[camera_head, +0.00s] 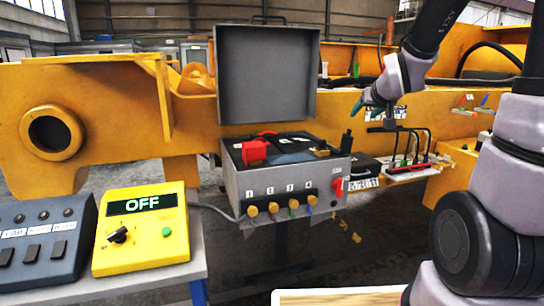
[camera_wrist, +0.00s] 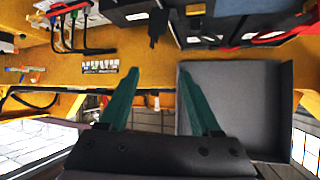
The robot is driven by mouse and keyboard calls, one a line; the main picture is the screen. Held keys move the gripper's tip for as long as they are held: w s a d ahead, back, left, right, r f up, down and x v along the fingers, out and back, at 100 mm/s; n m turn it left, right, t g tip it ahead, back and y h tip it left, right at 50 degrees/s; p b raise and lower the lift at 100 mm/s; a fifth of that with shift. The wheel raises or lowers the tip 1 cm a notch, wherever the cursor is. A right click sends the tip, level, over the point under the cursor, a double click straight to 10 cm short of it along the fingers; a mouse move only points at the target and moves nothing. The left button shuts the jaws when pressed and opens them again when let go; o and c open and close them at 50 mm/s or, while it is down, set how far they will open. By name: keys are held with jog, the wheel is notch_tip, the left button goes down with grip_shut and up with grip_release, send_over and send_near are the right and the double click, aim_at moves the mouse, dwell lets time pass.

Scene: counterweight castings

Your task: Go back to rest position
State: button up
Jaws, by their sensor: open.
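My gripper (camera_head: 372,106) is held up at the right of the head view, in front of the yellow beam and right of the grey box's raised lid. Its teal fingers also show in the wrist view (camera_wrist: 159,75), spread apart with nothing between them. The grey control box (camera_head: 285,187) stands open, with a red part and black parts inside and a row of numbered knobs on its front. Its lid (camera_head: 267,75) stands upright. In the wrist view the lid (camera_wrist: 232,105) lies right of the fingers, and part of the box shows at the top.
A yellow unit (camera_head: 140,250) reading OFF and a dark switch panel (camera_head: 40,245) sit on a bench at lower left. A power strip (camera_head: 408,170) with several plugs is at right. The yellow beam (camera_head: 120,115) spans the back. A wooden-edged surface (camera_head: 335,297) shows at the bottom.

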jog(key=s+a+r+m+g+y, duration=0.1)
jog(key=s+r+g, duration=0.1)
jog(key=s, duration=1)
jog(key=s+a+r+m+g+y, duration=0.1)
jog(key=s+r, duration=0.4)
jog(key=s, duration=0.7)
jog(key=shift+s+a+m+g, duration=0.15)
jog(key=shift+a+m+g, duration=0.3)
jog(key=shift+m+g, duration=0.3)
